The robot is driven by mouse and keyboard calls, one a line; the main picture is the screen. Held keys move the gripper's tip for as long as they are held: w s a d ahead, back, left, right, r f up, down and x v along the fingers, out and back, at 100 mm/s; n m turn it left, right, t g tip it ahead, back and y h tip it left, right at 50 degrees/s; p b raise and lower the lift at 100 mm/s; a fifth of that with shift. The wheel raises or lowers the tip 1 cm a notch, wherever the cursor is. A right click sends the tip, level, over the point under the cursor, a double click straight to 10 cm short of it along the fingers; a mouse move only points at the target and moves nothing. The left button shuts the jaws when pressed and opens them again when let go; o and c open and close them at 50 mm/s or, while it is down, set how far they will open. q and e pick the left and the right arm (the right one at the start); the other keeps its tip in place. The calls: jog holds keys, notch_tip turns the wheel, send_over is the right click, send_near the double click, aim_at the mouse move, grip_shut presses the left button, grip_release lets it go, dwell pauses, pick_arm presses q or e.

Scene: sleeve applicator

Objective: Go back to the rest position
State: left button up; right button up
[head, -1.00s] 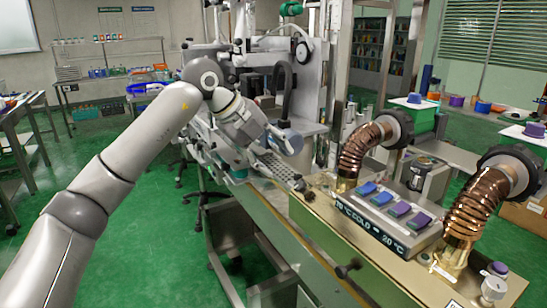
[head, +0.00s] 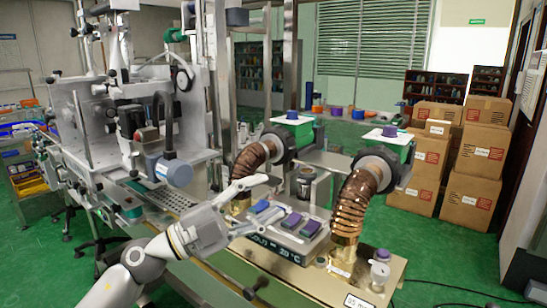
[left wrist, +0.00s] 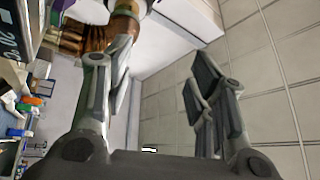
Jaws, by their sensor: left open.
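My left gripper (head: 252,204) is in the middle of the head view, its arm coming in from the lower left. Its two fingers are spread and point right, in front of the cold block unit (head: 278,243) as seen from the head. I cannot tell the exact height above it. In the left wrist view the left gripper (left wrist: 158,78) is open, with nothing between its fingers and a pale tiled surface behind. My right gripper is not in view.
The bench (head: 325,284) carries two copper hoses, one the right hose (head: 352,205), close to my left gripper. The sleeve machine (head: 100,130) stands at left. Cardboard boxes (head: 475,200) are stacked at right. Green floor is free at lower right.

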pick_arm(q)
jog(key=w+a+f+n+t+y, duration=0.1)
jog(key=a+f+n+t+y, duration=0.2)
jog(key=a+n+t+y, duration=0.4)
jog(key=a+f+n+t+y, duration=0.3)
jog(key=f+n+t+y, duration=0.15)
jog(key=n, duration=0.55)
jog(key=s+a+f+n+g+y, duration=0.3)
jog(key=a+f+n+y, duration=0.15)
jog(key=f, duration=0.55)
jog(key=s+a+f+n+g+y, duration=0.3)
jog(key=s+a+f+y, duration=0.15)
jog(key=f, duration=0.45)
jog(key=s+d+f+g+h, duration=0.1)
jog(key=s+f+g, duration=0.6)
jog(key=s, duration=0.5)
jog(key=s+f+g, duration=0.4)
jog(key=s+f, duration=0.5)
jog(key=s, duration=0.3)
notch_tip(320, 180, down, 27)
jog(key=s+g, duration=0.2)
jog(key=s+a+f, duration=0.3)
jog(key=s+f, duration=1.2)
jog(key=s, duration=0.1)
jog(key=shift+f+g, duration=0.2)
jog(key=shift+g, duration=0.15)
